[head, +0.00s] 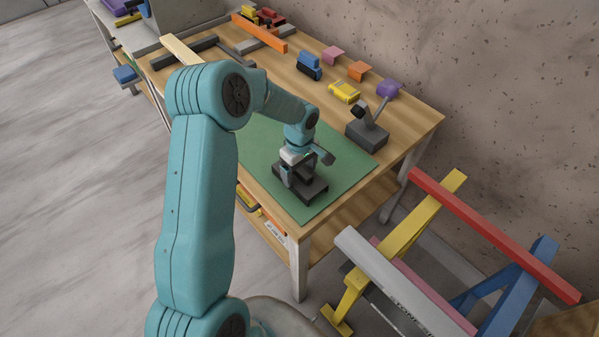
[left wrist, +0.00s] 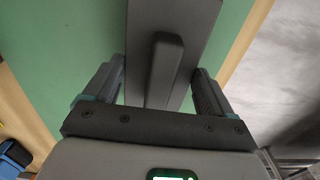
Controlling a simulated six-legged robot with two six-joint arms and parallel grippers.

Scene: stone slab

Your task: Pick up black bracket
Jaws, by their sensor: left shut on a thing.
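The black bracket (head: 311,192) sits on the green mat (head: 353,168) near the front corner of the wooden workbench. It has a flat base and a raised part. My left gripper (head: 298,172) is over it from above, with its fingers down at the raised part, and is shut on the bracket. In the left wrist view the dark bracket (left wrist: 164,70) lies between the two fingers (left wrist: 154,82), over the green mat. The exact contact at the fingertips is hard to see. In the head view my arm covers part of the mat. My right gripper is not in view.
A dark grey block with a tilted lever (head: 367,134) stands close by on the right. Blue (head: 309,65), yellow (head: 344,92), orange (head: 358,71), pink (head: 333,56) and purple (head: 388,90) parts lie behind. Coloured beams (head: 490,235) stand right of the bench.

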